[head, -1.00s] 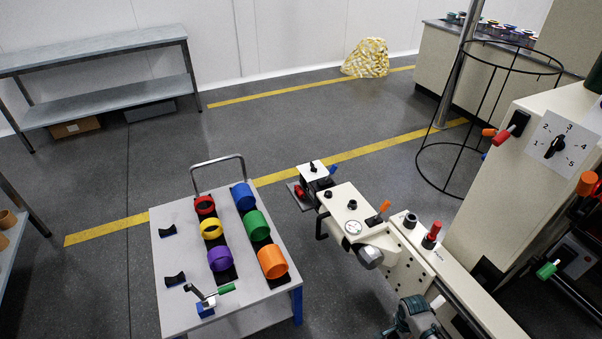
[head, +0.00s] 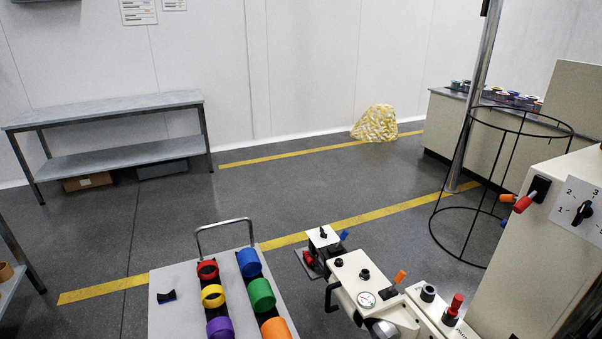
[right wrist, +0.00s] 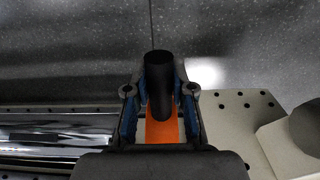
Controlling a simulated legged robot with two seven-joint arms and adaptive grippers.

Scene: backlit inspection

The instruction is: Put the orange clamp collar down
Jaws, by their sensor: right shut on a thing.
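In the right wrist view my right gripper (right wrist: 160,93) is shut on the orange clamp collar (right wrist: 162,131). Its orange face shows between the two fingers, and a black rounded part (right wrist: 159,68) stands in front of it, hiding some of it. The lower part of the collar is hidden by the gripper body. In the head view neither gripper shows. An orange ring (head: 275,328) sits at the near end of the trolley's right row, cut off by the bottom edge of the picture.
The trolley (head: 175,318) carries red, yellow, purple, blue and green rings and a black cradle (head: 166,297). A cream machine (head: 350,270) stands to its right. A black wire frame (head: 440,211) stands behind. Grey floor lies open toward the shelf (head: 110,160).

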